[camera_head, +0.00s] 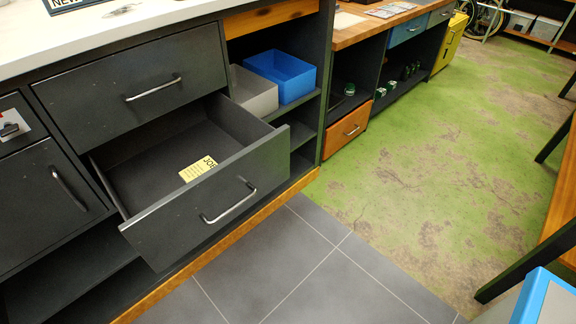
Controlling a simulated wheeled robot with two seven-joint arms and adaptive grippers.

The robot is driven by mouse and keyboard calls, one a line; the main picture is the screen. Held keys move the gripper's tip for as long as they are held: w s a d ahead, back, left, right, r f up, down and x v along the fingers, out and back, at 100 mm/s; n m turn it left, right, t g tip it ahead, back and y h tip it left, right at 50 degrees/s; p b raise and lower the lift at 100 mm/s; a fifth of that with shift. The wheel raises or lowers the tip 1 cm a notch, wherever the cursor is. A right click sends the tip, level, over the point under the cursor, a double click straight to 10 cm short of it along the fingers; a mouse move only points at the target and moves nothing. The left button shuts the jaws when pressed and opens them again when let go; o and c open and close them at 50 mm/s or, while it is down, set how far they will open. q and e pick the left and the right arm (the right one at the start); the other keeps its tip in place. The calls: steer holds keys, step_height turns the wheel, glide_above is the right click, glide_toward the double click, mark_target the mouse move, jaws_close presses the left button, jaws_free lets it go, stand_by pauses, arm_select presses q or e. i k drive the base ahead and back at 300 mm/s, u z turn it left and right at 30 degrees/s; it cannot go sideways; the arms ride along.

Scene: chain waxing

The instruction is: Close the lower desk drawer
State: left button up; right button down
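The lower desk drawer (204,206) stands pulled out of the dark grey desk in the middle left of the head view. Its front panel has a curved metal handle (230,205). A yellow card (198,168) with printed text lies on the drawer floor; the drawer looks otherwise empty. The upper drawer (136,86) above it is shut. Neither of my grippers shows in the head view.
A blue bin (282,74) and a grey bin (252,90) sit on a shelf right of the drawer. Grey floor tiles (285,265) in front are clear. A blue-edged white object (545,300) is at the lower right, near a dark slanted leg (525,262).

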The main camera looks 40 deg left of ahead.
mark_target(166, 217)
steer(key=u, duration=0.5)
steer(key=i, duration=0.8)
steer(key=u, duration=0.65)
